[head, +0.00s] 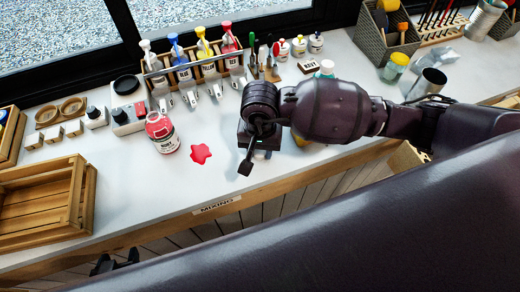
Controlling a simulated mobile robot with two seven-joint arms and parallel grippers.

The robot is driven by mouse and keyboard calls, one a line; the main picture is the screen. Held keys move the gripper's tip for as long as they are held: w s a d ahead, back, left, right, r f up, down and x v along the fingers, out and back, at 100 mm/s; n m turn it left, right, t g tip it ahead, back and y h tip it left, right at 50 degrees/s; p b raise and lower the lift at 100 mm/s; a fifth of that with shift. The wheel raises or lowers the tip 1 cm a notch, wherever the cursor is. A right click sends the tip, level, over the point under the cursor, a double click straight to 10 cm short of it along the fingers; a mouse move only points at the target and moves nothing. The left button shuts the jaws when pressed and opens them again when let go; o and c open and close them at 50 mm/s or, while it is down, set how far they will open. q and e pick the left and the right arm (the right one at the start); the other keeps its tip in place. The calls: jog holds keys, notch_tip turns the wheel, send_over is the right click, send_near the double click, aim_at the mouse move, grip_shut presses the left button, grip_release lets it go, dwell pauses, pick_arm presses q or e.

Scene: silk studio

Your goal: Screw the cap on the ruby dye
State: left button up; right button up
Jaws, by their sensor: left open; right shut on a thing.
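The ruby dye (163,138) is a small clear jar of red dye with a white label, at the middle left of the white counter. Its top shows red and no lid is visible on it. My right gripper (245,168) is low over the counter to the right of the jar, apart from it. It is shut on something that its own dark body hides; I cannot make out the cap. My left gripper (117,262) is at the bottom left, in front of the counter edge, open and partly hidden by a dark arm link.
Behind stands a rack (190,66) of coloured pump bottles with metal scoops. A wooden crate (45,205) is at the left. The counter in front of the jar is clear.

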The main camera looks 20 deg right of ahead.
jog(key=shift+r, duration=0.1)
notch_tip(320, 180, up, 20)
jog(key=shift+p, duration=0.35)
